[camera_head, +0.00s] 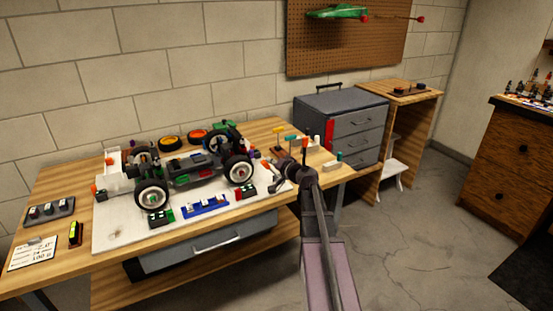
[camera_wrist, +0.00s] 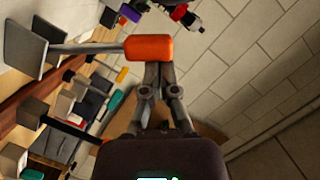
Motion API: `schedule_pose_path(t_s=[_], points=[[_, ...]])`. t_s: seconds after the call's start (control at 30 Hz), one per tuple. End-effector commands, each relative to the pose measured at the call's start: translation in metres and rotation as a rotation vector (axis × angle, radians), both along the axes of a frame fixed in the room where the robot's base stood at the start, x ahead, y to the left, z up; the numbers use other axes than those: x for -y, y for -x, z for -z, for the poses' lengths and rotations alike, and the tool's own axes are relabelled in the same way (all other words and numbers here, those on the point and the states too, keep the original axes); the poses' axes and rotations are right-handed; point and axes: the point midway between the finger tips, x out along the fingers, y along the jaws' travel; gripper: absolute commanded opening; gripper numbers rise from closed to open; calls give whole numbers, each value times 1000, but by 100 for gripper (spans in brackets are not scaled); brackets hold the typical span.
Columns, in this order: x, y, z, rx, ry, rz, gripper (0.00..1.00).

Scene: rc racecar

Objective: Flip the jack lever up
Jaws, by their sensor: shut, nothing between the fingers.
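My gripper (camera_head: 278,172) is at the right end of the white work mat, beside the RC car. In the wrist view its fingers (camera_wrist: 157,72) are closed together with nothing between them. An orange-handled lever (camera_wrist: 148,47) lies across the fingertips there, with a metal rod running left to a grey block. The fingertips look close to or against the handle; actual contact is not clear. I take this for the jack lever, but its label and pivot are not visible. The RC car (camera_head: 186,167) stands on the mat (camera_head: 112,236).
Several small coloured handles stand on the bench right of the car, close to my gripper, including a teal one (camera_wrist: 112,105). A grey drawer cabinet (camera_head: 345,115) stands behind them. A blue tool rack (camera_head: 205,206) lies at the mat's front edge.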

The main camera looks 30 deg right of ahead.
Motion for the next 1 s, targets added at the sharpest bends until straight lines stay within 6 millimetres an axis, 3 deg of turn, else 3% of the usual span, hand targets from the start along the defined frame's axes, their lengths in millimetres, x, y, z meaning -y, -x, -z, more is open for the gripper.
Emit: schedule_pose_path(t_s=[0.33,1.0], points=[[-8,0,3,-1,84,1,0],[-3,-1,-3,-1,84,1,0]])
